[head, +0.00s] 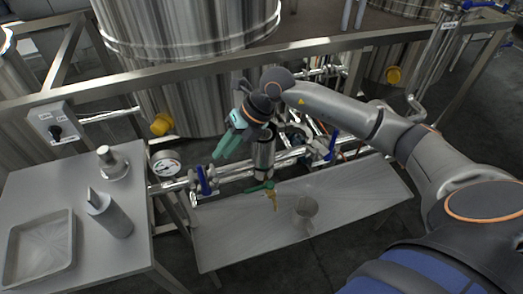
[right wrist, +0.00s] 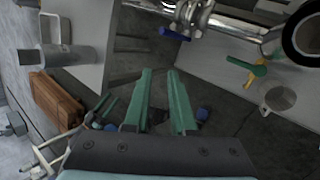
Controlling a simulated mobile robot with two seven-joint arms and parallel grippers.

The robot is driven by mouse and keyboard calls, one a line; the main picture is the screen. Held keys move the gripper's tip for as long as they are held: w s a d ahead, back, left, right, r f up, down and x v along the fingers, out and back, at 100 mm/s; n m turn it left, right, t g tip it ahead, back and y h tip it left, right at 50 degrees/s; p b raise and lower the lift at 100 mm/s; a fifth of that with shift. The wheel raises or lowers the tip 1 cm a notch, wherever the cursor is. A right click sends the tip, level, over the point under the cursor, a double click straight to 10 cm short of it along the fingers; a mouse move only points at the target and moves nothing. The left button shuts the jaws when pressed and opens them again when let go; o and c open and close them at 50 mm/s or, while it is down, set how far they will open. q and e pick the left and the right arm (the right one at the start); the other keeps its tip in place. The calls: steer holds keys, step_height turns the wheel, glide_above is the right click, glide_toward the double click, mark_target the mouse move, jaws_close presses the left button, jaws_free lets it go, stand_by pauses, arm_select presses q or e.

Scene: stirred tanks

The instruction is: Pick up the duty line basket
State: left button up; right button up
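A small grey, cup-like open cylinder (head: 306,208) stands on the low metal bench; it is probably the duty line basket, though no label can be read. It also shows at the right of the right wrist view (right wrist: 278,98). My right gripper (head: 222,150) is above the pipework, to the left of the cup and apart from it, pointing down and left. Its two green fingers (right wrist: 160,75) are apart with nothing between them in the right wrist view. My left gripper is not in view.
A green-handled yellow fitting (head: 270,198) is beside the cup. The left table holds a tray (head: 40,245) and metal bottle (head: 108,215). A frame rail (head: 330,45) crosses behind.

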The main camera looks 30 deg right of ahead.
steer(key=w+d+r+m+t+h, duration=0.15)
steer(key=d+h, duration=0.25)
steer(key=d, duration=0.4)
steer(key=w+d+r+h, duration=0.3)
steer(key=d, duration=0.4)
steer(key=shift+m, duration=0.25)
steer(key=x, duration=0.6)
steer(key=shift+s+d+f, duration=0.1)
steer(key=shift+d+f, duration=0.1)
steer(key=shift+f, duration=0.15)
steer(key=shift+s+a+p+x, duration=0.1)
steer(key=shift+s+p+x, duration=0.1)
steer(key=shift+x, duration=1.2)
steer(key=shift+s+a+p+x, duration=0.1)
steer(key=shift+a+p+x, duration=0.05)
steer(key=shift+x, duration=1.25)
steer(key=shift+f, duration=0.15)
jaws_close()
